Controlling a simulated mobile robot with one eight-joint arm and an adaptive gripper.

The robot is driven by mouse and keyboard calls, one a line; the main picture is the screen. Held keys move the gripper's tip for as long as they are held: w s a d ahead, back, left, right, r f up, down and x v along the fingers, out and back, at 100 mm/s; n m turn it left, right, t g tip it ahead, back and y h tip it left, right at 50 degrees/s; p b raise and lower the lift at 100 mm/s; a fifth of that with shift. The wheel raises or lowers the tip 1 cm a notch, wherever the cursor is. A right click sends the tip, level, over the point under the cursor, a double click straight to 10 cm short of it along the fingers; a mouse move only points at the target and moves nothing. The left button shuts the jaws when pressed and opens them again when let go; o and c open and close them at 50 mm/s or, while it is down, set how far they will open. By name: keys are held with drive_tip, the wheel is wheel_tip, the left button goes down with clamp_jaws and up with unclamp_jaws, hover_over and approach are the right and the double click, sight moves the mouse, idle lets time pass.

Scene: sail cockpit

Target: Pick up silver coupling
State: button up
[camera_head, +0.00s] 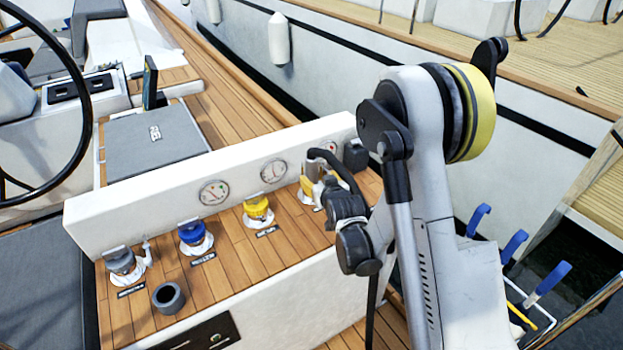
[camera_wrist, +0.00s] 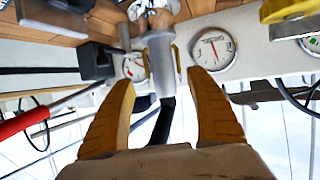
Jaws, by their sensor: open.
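The silver coupling (camera_wrist: 161,65) is a pale metal cylinder in the wrist view, with a black hose (camera_wrist: 162,122) running from one end. Its other end meets a metal fitting (camera_wrist: 152,14) on the wooden deck; I cannot tell whether they are joined. My gripper (camera_wrist: 160,80) has its two yellow fingers apart, one on each side of the coupling, with gaps visible. In the head view my gripper (camera_head: 314,184) is at the right end of the console.
Yellow (camera_head: 258,210), blue (camera_head: 194,236) and grey (camera_head: 121,262) capped fittings line the wooden ledge to the left. A dark cup (camera_head: 168,298) stands at the front. The white gauge panel (camera_head: 120,213) rises behind. A black box (camera_head: 355,154) sits close to the gripper.

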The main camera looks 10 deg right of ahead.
sight(313, 173)
drive_tip(key=shift+b+x, duration=0.4)
drive_tip(key=shift+x, duration=0.6)
drive_tip(key=b+x, duration=0.1)
drive_tip(key=x, duration=0.1)
drive_tip(key=b+x, duration=0.1)
drive_tip(key=x, duration=0.1)
drive_tip(key=b+x, duration=0.1)
drive_tip(key=x, duration=0.1)
drive_tip(key=shift+s+a+f, duration=0.1)
drive_tip(key=shift+a, duration=0.2)
drive_tip(key=shift+w, duration=0.25)
clamp_jaws()
